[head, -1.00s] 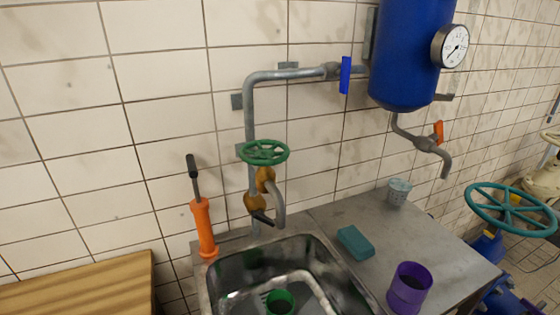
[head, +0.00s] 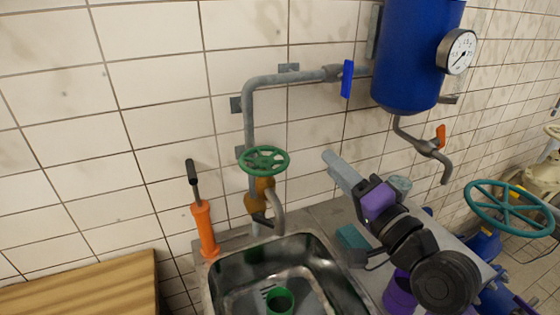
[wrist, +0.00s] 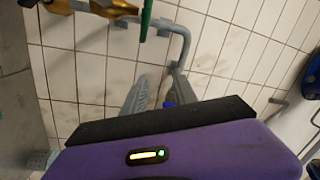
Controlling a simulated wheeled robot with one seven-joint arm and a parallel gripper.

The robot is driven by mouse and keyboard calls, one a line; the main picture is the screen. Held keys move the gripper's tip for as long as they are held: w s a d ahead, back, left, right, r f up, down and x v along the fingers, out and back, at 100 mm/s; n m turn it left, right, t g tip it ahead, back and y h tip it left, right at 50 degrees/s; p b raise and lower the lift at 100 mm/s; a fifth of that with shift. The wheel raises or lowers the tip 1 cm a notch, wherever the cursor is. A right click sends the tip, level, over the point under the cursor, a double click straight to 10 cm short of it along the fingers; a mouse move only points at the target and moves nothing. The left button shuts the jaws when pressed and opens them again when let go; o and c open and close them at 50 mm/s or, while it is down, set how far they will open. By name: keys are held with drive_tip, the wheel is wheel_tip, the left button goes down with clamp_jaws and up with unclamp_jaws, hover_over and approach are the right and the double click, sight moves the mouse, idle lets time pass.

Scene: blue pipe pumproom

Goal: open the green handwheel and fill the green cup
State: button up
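The green handwheel (head: 264,160) sits on the brass valve (head: 260,193) above the sink; it shows edge-on in the wrist view (wrist: 147,18). The grey spout (head: 278,213) curves down over the basin, with no water visible. The green cup (head: 280,301) stands in the sink (head: 235,284), below the spout and near the picture's lower edge; its inside is not clear. My gripper (head: 330,158) is to the right of the handwheel, apart from it and empty. In the wrist view its two grey fingers (wrist: 163,75) stand a little apart.
A blue tank (head: 410,55) with a gauge hangs at right. A blue lever (head: 347,78) and an orange lever (head: 441,135) sit on pipes. My arm partly hides the teal sponge (head: 350,237), purple cup (head: 398,292) and grey cup (head: 401,183). An orange-handled tool (head: 204,228) stands left.

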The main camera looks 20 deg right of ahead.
sight(282, 170)
drive_tip(key=shift+w+a+f+m+g+y+p, duration=0.3)
drive_tip(key=shift+w+a+f+g+y, duration=0.4)
drive_tip(key=shift+w+a, duration=0.7)
drive_tip(key=shift+w+a+f+m+g+y+p, duration=0.25)
drive_tip(key=shift+w+a+f+m+g+y, duration=0.15)
drive_tip(key=shift+w+a+y, duration=0.75)
drive_tip(key=shift+w+a+f+m+g+y+p, duration=0.35)
drive_tip(key=shift+w+a+g+y, duration=0.25)
drive_tip(key=shift+w+a, duration=0.95)
drive_tip(key=shift+c, duration=0.2)
clamp_jaws()
